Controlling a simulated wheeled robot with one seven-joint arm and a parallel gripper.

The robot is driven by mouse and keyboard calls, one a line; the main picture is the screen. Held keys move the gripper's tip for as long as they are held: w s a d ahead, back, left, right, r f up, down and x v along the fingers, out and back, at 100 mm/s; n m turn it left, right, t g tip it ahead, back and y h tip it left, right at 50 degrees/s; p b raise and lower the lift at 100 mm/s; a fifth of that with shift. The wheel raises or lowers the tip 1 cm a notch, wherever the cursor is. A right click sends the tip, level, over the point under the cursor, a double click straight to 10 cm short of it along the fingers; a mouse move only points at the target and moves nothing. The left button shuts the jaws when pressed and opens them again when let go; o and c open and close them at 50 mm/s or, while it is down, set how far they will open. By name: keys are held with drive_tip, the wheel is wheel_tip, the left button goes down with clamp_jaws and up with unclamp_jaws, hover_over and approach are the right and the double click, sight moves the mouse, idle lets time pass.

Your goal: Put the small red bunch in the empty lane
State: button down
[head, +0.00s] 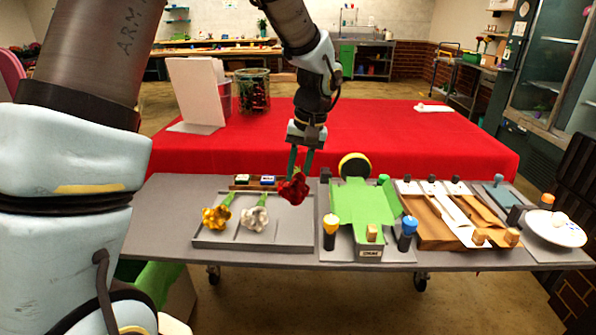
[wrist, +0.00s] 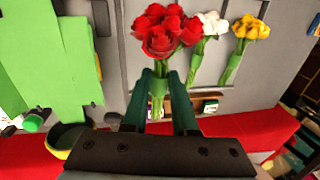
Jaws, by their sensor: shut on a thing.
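The small red bunch (head: 293,188) is held up in my gripper (head: 301,162), which is shut on its green stem. In the wrist view the red flower heads (wrist: 165,32) stand beyond the fingertips, with the stem between the fingers (wrist: 158,85). The grey lane tray (head: 220,244) lies below and to the left of the bunch. A yellow bunch (head: 216,217) lies in its left part and a white bunch (head: 254,218) in its middle. The right part of the tray is bare. In the head view the bunch hangs over the tray's far right area.
Small dark blocks (head: 254,181) stand behind the tray. Right of the tray is a green sheet (head: 362,203) in a holder, with yellow (head: 330,228) and blue (head: 407,228) topped posts. Brown and white boards (head: 430,228) and a white plate (head: 556,229) are farther right.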

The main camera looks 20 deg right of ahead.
drive_tip(key=shift+f+b, duration=2.5)
drive_tip(key=shift+f, duration=1.25)
drive_tip(key=shift+f, duration=0.3)
drive_tip(key=shift+c, duration=1.1)
unclamp_jaws()
drive_tip(key=shift+r, duration=0.1)
drive_tip(key=shift+r+p, duration=2.65)
drive_tip(key=shift+r, duration=0.85)
drive_tip(key=shift+f, duration=0.1)
